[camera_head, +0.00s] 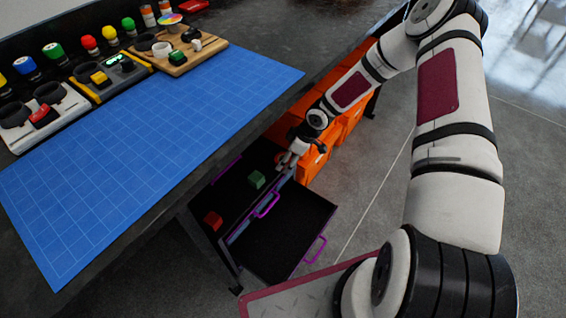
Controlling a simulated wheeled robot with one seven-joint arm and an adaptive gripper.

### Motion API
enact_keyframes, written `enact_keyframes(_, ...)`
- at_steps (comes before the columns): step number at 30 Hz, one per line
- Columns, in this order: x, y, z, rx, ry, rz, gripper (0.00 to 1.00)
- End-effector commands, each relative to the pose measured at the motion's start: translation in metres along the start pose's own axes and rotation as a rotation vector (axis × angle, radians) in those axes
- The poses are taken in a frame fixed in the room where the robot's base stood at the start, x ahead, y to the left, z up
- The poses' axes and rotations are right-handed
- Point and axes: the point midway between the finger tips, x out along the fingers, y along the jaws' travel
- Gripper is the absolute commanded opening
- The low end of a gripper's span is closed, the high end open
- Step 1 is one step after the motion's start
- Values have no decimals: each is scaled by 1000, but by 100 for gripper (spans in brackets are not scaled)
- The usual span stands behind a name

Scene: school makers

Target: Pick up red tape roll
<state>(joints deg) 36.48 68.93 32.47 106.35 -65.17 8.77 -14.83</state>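No red piece can be clearly identified as a tape roll at this size. A small red piece (213,220) lies in the upper open drawer (232,197) under the table, at its near left end. A green piece (257,179) lies in the same drawer, farther back. Another red piece (42,117) sits on a white and grey holder on the tabletop at the left. My gripper (284,163) is low beside the table, at the drawer's far right end, nearer the green piece than the red one. Its fingers are small and partly blurred together; nothing is visibly held.
A lower drawer (285,235) stands open and looks empty. Orange bins (312,165) stand behind my gripper. The table carries a blue grid mat (150,150), a wooden board (205,55) with rolls, and several coloured-top containers. Grey floor (385,190) is clear at the right.

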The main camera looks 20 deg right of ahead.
Motion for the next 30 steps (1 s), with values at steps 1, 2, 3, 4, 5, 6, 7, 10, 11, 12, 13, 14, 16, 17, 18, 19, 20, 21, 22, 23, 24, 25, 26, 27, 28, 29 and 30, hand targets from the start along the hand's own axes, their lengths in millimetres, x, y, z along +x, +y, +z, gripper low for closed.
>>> enact_keyframes(1, 6, 0, 0, 0, 0, 1, 73)
enact_keyframes(2, 7, 0, 0, 1, 0, 1, 73)
enact_keyframes(3, 7, 0, 0, 1, 0, 1, 73)
enact_keyframes(4, 7, 0, 0, 2, 0, 1, 73)
enact_keyframes(5, 6, 0, 0, 2, 0, 1, 73)
enact_keyframes(6, 6, 0, 0, 2, 0, 1, 73)
enact_keyframes(7, 6, 0, 0, 2, 0, 1, 73)
enact_keyframes(10, 6, 0, 0, 1, 0, 1, 57)
enact_keyframes(11, 6, 0, 0, 1, 0, 1, 51)
enact_keyframes(12, 6, 0, 0, 1, 0, 1, 42)
enact_keyframes(13, 6, 0, 0, 1, 0, 1, 35)
enact_keyframes(14, 6, 0, 0, 1, 0, 1, 28)
enact_keyframes(16, 6, 0, 0, 1, 0, 1, 28)
enact_keyframes(17, 6, 0, 0, 1, 0, 1, 28)
enact_keyframes(18, 6, 0, 0, 1, 0, 1, 28)
enact_keyframes(19, 6, 0, 0, 1, 0, 1, 28)
enact_keyframes(20, 6, 0, 0, 1, 0, 1, 28)
enact_keyframes(21, 6, 0, 0, 1, 0, 1, 28)
enact_keyframes(22, 6, 0, 0, 1, 0, 1, 28)
enact_keyframes(23, 6, 0, 0, 1, 0, 1, 28)
enact_keyframes(24, 5, 0, 0, 1, 0, 1, 28)
enact_keyframes(25, 5, 0, 0, 1, 0, 1, 28)
enact_keyframes(26, 4, 0, -1, 1, 0, 1, 28)
enact_keyframes(27, 2, 0, -1, 1, 0, 1, 28)
enact_keyframes(28, 1, 1, -2, 1, 0, 2, 28)
enact_keyframes(29, -1, 1, -3, 0, 0, 2, 28)
enact_keyframes(30, -4, 1, -4, 0, 0, 2, 28)
